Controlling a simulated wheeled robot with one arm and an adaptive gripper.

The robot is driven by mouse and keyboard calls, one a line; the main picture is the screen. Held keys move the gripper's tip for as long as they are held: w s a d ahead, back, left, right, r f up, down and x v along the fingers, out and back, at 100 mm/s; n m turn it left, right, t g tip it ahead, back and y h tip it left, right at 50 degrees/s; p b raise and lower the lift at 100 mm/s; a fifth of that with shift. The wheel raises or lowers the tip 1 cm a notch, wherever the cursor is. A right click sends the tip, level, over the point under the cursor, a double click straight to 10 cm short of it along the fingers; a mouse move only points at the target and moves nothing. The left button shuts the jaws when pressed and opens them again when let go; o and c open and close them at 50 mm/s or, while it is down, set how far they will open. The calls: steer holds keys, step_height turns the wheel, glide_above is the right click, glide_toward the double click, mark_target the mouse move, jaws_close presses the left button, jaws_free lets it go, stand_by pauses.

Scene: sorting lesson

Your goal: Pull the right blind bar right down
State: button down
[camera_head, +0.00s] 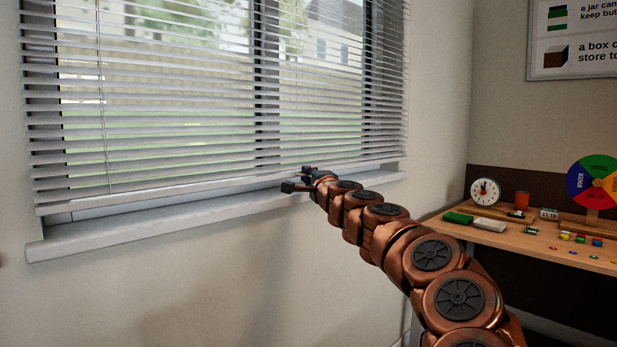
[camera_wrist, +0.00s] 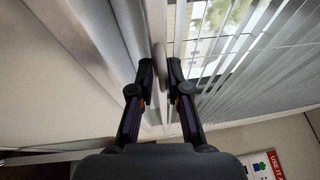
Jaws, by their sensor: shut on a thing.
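The blind (camera_head: 180,110) hangs over the window in the head view, with its slats spread down most of the pane. Its pale bottom bar (camera_head: 120,203) runs along the lower edge, a little above the white sill (camera_head: 130,235). My gripper (camera_head: 298,180) is at the bar, right of its middle. In the wrist view my gripper (camera_wrist: 160,82) is shut on the pale bar (camera_wrist: 160,60), which passes between the two dark fingers. The part of the bar behind the fingers is hidden.
The sill juts out just below the bar. A poster (camera_head: 573,40) hangs on the wall above.

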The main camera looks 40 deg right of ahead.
steer(key=c, duration=1.3)
jaws_free()
steer(key=shift+s, duration=0.1)
steer(key=shift+v, duration=6)
steer(key=shift+r, duration=0.1)
